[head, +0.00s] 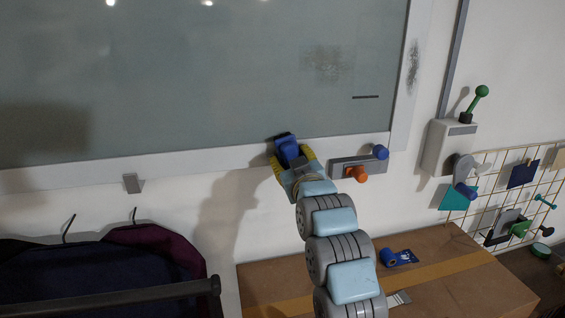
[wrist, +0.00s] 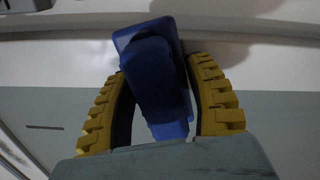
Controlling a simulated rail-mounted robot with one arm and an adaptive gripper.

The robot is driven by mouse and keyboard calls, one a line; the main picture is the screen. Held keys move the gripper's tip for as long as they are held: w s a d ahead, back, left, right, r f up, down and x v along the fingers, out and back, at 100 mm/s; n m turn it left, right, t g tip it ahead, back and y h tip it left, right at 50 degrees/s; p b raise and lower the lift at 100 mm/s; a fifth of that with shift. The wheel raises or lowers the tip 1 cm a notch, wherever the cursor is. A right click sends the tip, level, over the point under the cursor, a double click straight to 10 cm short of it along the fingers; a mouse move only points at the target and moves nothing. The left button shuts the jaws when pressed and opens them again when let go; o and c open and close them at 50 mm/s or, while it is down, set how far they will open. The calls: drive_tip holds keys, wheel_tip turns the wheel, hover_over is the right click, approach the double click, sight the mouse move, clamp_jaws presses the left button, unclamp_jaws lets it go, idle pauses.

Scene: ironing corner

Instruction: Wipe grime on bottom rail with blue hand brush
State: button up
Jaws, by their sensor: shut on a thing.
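The blue hand brush (head: 286,147) is held between the yellow-padded fingers of my gripper (head: 292,158), in front of the bottom rail (head: 228,157) of the framed pane. In the wrist view the brush (wrist: 158,82) sits between the fingers, slightly tilted, with its upper end over the pale rail (wrist: 70,62). I cannot tell whether it touches the rail. No grime shows on the visible part of the bottom rail; the part behind my gripper and brush is hidden. Dark speckled grime (head: 413,62) is on the right side rail, and a fainter patch (head: 327,63) is on the pane.
Right of my gripper, a grey bracket (head: 343,168) carries an orange knob (head: 358,174) and a blue knob (head: 380,152). A wall box (head: 450,146) with a green-knobbed lever stands farther right. Below are a cardboard box (head: 270,280) and dark garments (head: 95,270). A small clip (head: 131,183) sits left under the rail.

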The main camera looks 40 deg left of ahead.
sight(262, 155)
drive_tip(key=shift+w+d+f, duration=0.15)
drive_tip(key=shift+w+d, duration=0.25)
drive_tip(key=shift+w, duration=0.2)
drive_tip(key=shift+w+b, duration=0.1)
drive_tip(key=shift+b, duration=0.2)
drive_tip(key=w+d+b, duration=0.2)
drive_tip(key=shift+w+d, duration=0.1)
drive_tip(key=shift+w, duration=0.25)
drive_tip(key=shift+b, duration=0.35)
drive_tip(key=shift+s+a, duration=0.9)
drive_tip(key=shift+s, duration=0.3)
drive_tip(key=shift+s+a, duration=0.85)
drive_tip(key=shift+s, duration=0.35)
drive_tip(key=shift+s+a+b, duration=0.2)
drive_tip(key=shift+s+a, duration=0.65)
drive_tip(key=shift+s, duration=0.15)
drive_tip(key=shift+s+a+b, duration=0.15)
drive_tip(key=shift+s+a, duration=0.65)
drive_tip(key=shift+s, duration=0.2)
